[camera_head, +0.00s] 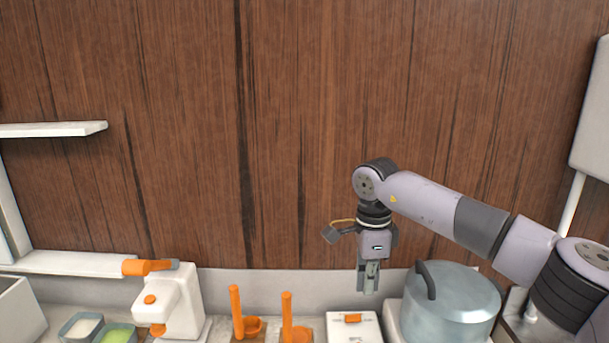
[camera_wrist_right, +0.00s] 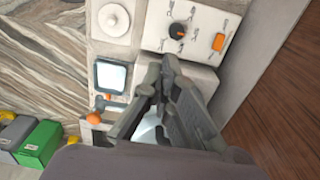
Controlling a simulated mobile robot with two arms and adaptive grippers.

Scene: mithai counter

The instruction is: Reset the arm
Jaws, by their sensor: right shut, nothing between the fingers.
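My right arm (camera_head: 430,198) comes in from the right in the head view and bends down at the wrist. Its right gripper (camera_head: 368,289) points downward, shut and empty, in front of the back wall, just left of the lidded metal pot. In the right wrist view the fingers of the right gripper (camera_wrist_right: 168,75) come together with nothing between them. My left gripper is not in view.
A metal pot (camera_head: 455,312) with a dark handle stands right of the gripper. Left are a white box with an orange switch (camera_head: 352,330), orange ladles (camera_head: 237,310), a white dispenser (camera_head: 172,302) and small trays (camera_head: 80,327). A shelf (camera_head: 50,130) hangs far left.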

